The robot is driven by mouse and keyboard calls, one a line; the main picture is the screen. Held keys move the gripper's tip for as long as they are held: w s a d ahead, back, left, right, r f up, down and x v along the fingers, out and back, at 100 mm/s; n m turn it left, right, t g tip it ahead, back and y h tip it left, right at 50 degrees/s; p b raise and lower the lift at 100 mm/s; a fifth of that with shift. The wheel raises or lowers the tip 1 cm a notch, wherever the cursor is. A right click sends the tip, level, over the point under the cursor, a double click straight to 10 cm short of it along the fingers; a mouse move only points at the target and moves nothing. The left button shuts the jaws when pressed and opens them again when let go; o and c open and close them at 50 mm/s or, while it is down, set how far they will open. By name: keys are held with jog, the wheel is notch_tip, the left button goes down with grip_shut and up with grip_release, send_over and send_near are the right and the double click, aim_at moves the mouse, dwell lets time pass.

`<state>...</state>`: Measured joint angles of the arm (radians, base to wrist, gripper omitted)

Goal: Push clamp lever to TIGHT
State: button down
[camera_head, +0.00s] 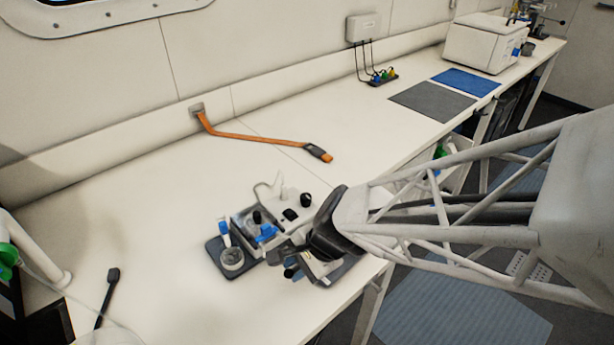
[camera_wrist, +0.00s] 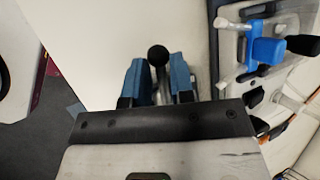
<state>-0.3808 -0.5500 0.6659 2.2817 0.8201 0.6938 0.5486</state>
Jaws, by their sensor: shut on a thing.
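My gripper (camera_wrist: 160,78) shows two blue fingers in the wrist view, closed around a lever with a black ball knob (camera_wrist: 158,55). The knob sticks out just past the fingertips, with a metallic shaft below it between the fingers. I take this to be the clamp lever; no TIGHT marking is readable. In the head view my gripper (camera_head: 291,265) is at the front right of a small bench apparatus (camera_head: 243,219) with blue and black parts. My wrist hides part of it, and the lever is not clear there. The apparatus (camera_wrist: 264,50) is also at right in the wrist view.
The white bench (camera_head: 140,215) is mostly clear left of the apparatus. A round cup (camera_head: 232,259) stands on a dark base at its left. An orange strap (camera_head: 250,136) lies behind. Grey (camera_head: 432,103) and blue (camera_head: 466,82) mats lie farther right. The bench's front edge is close to my gripper.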

jog(key=shift+s+d+n+g+h, duration=0.15)
jog(key=shift+d+n+g, duration=0.3)
jog(key=shift+n, duration=0.5)
jog(key=shift+s+d+n+g+h, duration=0.1)
jog(key=shift+s+d+n+g, duration=0.1)
jog(key=shift+n+g, duration=0.6)
jog(key=shift+s+d+n+g+h, duration=0.1)
jog(key=shift+s+d+n+g, duration=0.2)
jog(key=shift+n, duration=0.85)
jog(key=shift+w, duration=0.1)
jog(key=c, duration=1.1)
grip_release()
jog(key=shift+r, duration=0.65)
jog(key=shift+s+d+r, duration=0.1)
jog(key=shift+r, duration=0.5)
jog(key=shift+s+d+r, duration=0.1)
jog(key=shift+r, duration=0.5)
jog(key=s+d+r, duration=0.1)
jog(key=s+d, duration=0.6)
jog(key=s, duration=0.6)
jog(key=shift+s+d+r, duration=0.2)
jog(key=shift+d, duration=0.2)
